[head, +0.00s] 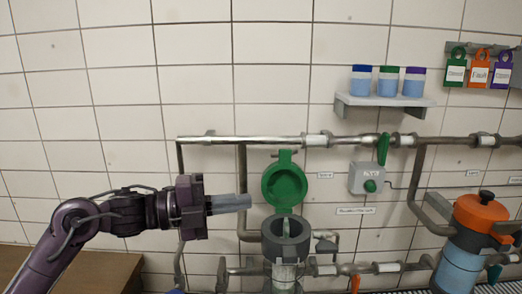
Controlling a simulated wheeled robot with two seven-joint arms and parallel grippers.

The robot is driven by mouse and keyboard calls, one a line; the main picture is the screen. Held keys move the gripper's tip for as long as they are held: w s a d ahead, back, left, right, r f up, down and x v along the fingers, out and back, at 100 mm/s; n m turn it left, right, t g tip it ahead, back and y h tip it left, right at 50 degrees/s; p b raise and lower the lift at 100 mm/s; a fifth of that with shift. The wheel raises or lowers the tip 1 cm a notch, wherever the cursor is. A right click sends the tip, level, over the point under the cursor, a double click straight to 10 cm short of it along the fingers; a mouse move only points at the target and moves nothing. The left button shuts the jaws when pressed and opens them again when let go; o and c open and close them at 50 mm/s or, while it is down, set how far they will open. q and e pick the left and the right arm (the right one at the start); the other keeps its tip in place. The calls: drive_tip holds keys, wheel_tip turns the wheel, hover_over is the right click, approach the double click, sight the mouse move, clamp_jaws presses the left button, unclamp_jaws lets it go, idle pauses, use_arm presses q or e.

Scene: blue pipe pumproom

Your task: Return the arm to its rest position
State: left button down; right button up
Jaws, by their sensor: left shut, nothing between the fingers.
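My left arm (120,212) comes in from the lower left and reaches to the right. My left gripper (246,202) is shut and empty, its fingers pointing right. Its tips show just left of the grey canister housing (286,240) in the picture; I cannot tell the gap in depth. The housing is open at the top, and its round green lid (285,183) stands raised behind it. My right gripper is not in view.
A metal pipe (250,140) runs along the tiled wall. A control box (366,178) with a green knob hangs on it. A canister with an orange lid (478,213) stands at right. A shelf (385,101) holds three jars. A brown bench (90,272) is at lower left.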

use_arm(q)
drive_tip(key=s+a+f+n+t+y, duration=0.15)
drive_tip(key=f+n+t+y, duration=0.35)
drive_tip(key=f+n, duration=0.5)
drive_tip(key=s+a+f+n+t+y, duration=0.1)
drive_tip(key=a+f+n+t+y, duration=0.2)
drive_tip(key=f+n+y, duration=0.6)
drive_tip(key=s+a+f+n+g+y, duration=0.2)
drive_tip(key=s+a+f+n+g, duration=0.3)
drive_tip(key=s+f, duration=0.4)
drive_tip(key=s+a+f+n+g+y, duration=0.1)
drive_tip(key=s+a+f+n+g, duration=0.4)
drive_tip(key=s, duration=0.7)
wheel_tip(320, 180, down, 31)
drive_tip(key=s+n, duration=0.1)
drive_tip(key=s, duration=0.1)
drive_tip(key=s+a+f, duration=0.2)
drive_tip(key=s+f, duration=0.7)
drive_tip(key=s+a+f+g, duration=0.1)
drive_tip(key=s+a+f, duration=0.1)
drive_tip(key=s+f, duration=0.7)
drive_tip(key=shift+s+f, duration=0.25)
drive_tip(key=shift+s, duration=0.4)
